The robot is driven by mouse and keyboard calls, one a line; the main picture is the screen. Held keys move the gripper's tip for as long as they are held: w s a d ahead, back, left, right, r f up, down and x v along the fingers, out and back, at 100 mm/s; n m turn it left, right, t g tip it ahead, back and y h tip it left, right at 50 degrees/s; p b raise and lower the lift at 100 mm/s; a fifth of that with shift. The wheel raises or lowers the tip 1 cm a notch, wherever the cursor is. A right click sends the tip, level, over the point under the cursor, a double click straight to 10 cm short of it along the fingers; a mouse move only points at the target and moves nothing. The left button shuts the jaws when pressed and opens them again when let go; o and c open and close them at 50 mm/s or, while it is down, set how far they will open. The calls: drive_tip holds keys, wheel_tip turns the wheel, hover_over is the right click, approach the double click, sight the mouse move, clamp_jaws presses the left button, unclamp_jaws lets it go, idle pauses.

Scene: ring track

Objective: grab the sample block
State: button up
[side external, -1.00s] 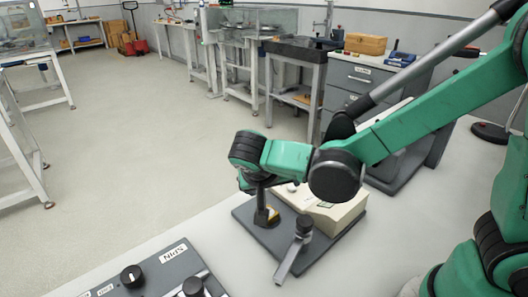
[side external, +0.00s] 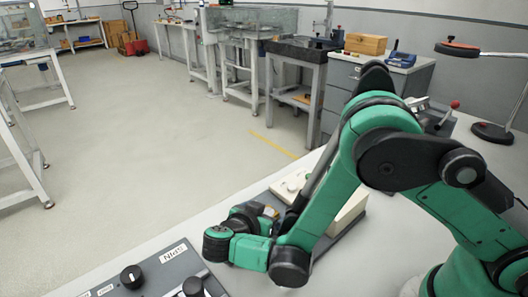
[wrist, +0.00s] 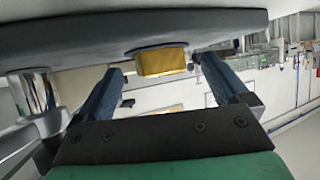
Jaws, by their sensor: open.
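In the wrist view the plate's grey slab (wrist: 60,40) runs across the top. The block (wrist: 163,62) sits against it in a dark round seat. My gripper (wrist: 163,76) is open, with one blue finger to each side of the block in the picture and gaps between. The block appears ahead of the fingers; I cannot tell whether the tips reach it. My gripper lies low and roughly level in the side view.
A cream housing (side external: 348,212) stands on the plate behind my arm. A grey control panel with a black knob (side external: 132,277) is at the front left. A round-based stand (side external: 492,132) is at the right. The lever seen earlier beside the block is hidden.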

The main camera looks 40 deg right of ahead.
drive_tip(key=shift+d, duration=0.1)
drive_tip(key=shift+c, duration=0.2)
clamp_jaws()
drive_tip(key=shift+r, duration=0.1)
